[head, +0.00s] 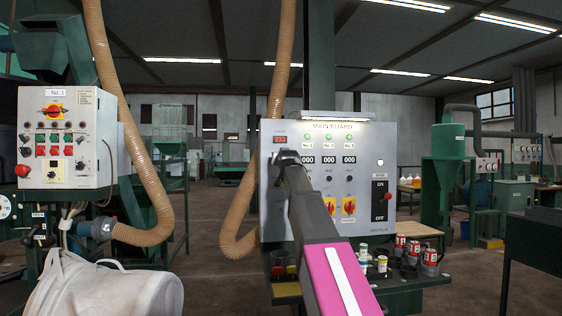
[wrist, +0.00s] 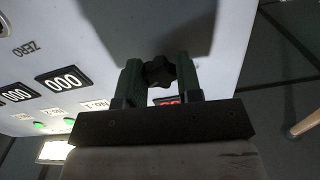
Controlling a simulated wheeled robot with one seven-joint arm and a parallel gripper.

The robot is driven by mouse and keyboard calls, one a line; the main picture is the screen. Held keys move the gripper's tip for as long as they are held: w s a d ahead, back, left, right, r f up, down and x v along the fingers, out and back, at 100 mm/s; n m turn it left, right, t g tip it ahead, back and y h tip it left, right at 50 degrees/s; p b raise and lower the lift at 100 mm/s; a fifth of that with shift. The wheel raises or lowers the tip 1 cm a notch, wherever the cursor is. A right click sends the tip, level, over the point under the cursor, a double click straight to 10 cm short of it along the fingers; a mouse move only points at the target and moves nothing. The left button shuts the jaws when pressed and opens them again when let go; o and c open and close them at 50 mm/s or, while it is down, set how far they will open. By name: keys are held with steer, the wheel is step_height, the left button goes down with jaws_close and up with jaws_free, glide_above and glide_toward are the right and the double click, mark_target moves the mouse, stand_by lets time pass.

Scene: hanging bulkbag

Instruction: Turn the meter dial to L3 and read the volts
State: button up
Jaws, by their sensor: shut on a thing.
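The main board (head: 375,168) is a light grey panel straight ahead under a lamp. A small red-digit display (head: 279,139) is at its upper left; I cannot read its digits surely. In the wrist view the display (wrist: 166,100) is partly covered by my gripper. The meter dial (wrist: 158,71) is a black lobed knob between my two green fingers. My gripper (wrist: 159,78) is shut on it. In the head view my gripper (head: 287,157) is at the panel's left side and hides the dial. The dial's markings and pointer setting cannot be made out.
Counters reading 000 (head: 328,160), red-yellow switches (head: 348,207) and an ON/OFF box (head: 381,200) are on the board. A shelf (head: 415,281) below holds cans and cups. A hose (head: 240,200) hangs left of the board. A white bag (head: 95,290) is at lower left.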

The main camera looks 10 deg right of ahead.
stand_by(0.5)
steer(key=o, duration=0.9)
steer(key=shift+o, duration=0.2)
steer(key=s, duration=1)
steer(key=shift+s, duration=0.4)
